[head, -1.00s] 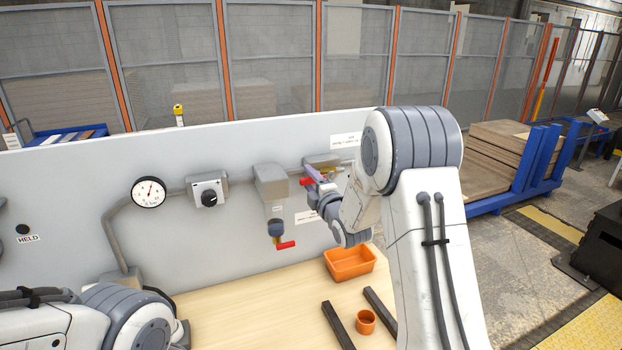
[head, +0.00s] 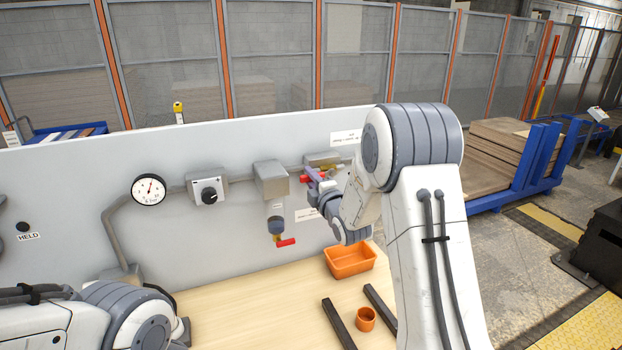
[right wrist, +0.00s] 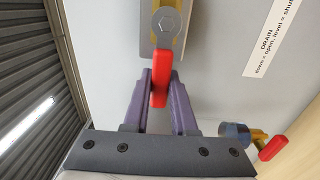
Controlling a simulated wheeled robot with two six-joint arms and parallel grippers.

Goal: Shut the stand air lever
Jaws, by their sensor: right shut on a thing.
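The stand air lever (right wrist: 160,82) is red and pivots on a bolt at the brass valve (right wrist: 181,45). In the right wrist view it lies roughly in line with the valve body. My right gripper (right wrist: 160,90) has its purple fingers closed on both sides of the lever's free end. In the head view the gripper (head: 312,174) is at the panel, with red showing beside its fingers, and my wrist partly hides the valve. My left arm shows at the lower left of the head view; its gripper is out of frame.
The drain valve's red lever (head: 286,243) hangs below and left; it also shows in the wrist view (right wrist: 273,147). A gauge (head: 148,190) and a knob box (head: 207,189) are on the panel. An orange bin (head: 350,262), cup (head: 365,319) and dark bars (head: 338,323) are on the bench.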

